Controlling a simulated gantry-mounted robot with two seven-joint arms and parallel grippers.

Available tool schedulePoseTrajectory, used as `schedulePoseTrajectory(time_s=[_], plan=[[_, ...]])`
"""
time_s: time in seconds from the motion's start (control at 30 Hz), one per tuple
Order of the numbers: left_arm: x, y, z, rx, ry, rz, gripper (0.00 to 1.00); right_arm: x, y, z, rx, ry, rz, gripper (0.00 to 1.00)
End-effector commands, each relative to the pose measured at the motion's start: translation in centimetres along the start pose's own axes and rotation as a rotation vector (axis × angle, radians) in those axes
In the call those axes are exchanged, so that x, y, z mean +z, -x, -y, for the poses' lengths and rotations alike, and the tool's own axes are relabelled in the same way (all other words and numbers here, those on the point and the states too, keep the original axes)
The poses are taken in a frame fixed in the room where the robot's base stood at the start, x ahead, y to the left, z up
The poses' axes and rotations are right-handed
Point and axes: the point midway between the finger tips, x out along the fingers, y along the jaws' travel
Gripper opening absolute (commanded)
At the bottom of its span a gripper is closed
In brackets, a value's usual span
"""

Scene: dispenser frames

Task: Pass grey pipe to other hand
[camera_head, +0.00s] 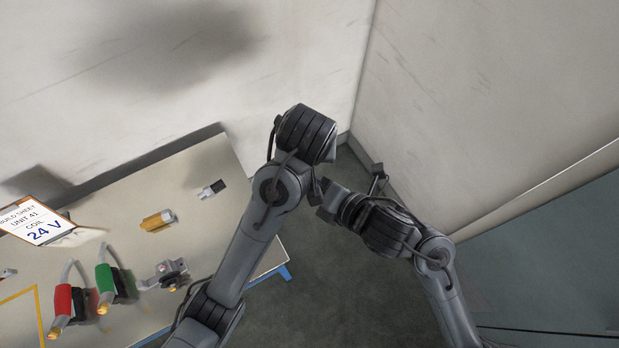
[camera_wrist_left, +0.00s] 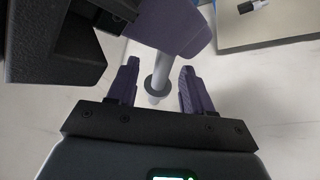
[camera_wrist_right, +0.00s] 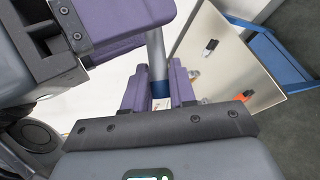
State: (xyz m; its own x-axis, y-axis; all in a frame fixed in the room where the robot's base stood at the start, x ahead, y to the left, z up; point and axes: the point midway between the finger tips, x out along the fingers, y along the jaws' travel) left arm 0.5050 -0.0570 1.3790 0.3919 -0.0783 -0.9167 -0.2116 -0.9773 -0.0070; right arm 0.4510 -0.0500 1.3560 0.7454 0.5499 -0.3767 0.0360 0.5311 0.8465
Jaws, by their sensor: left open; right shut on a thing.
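The grey pipe (camera_wrist_right: 155,52) is held in my right gripper (camera_wrist_right: 157,86), whose purple fingers are shut on it near a blue band. In the left wrist view the pipe (camera_wrist_left: 162,72), with a dark collar near its end, reaches down between the spread fingers of my left gripper (camera_wrist_left: 158,84). The left gripper is open, with gaps between the pipe and both fingers. The two grippers are close together, away from the table. In the head view the pipe is hidden by my arms.
A table (camera_head: 218,162) stands at the left with a build sheet (camera_head: 38,221), an orange part (camera_head: 158,220), a small black-and-white part (camera_head: 211,189), a green handle (camera_head: 104,278), a red handle (camera_head: 62,305) and a metal bracket (camera_head: 165,276). Pale walls rise behind.

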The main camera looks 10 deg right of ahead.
Motion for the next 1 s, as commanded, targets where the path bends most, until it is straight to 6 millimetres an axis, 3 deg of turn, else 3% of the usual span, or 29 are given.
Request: schedulePoseTrajectory(time_s=[0.2,0.33,0.43,0.67,0.77,1.0], plan=[[-3.2,2.1,-0.5,-0.007,-0.070,-0.129,0.51,0.0,0.0,0.0,0.001,0.000,0.000,0.00],[-4.9,2.0,2.4,-0.016,-0.029,-0.222,0.51,0.0,0.0,0.0,0.001,0.000,0.000,0.00],[-5.0,1.1,5.0,-0.012,0.018,-0.266,0.51,0.0,0.0,0.0,0.001,0.000,0.000,0.00],[0.4,-2.7,9.0,0.030,0.073,-0.217,0.51,0.0,0.0,0.0,0.001,0.000,0.000,0.00],[3.8,-4.4,11.1,0.039,0.096,-0.188,0.51,0.0,0.0,0.0,0.001,0.000,0.000,0.00],[15.1,-7.5,15.7,0.045,0.105,-0.076,0.51,0.0,0.0,0.0,0.001,0.000,0.000,0.00]])
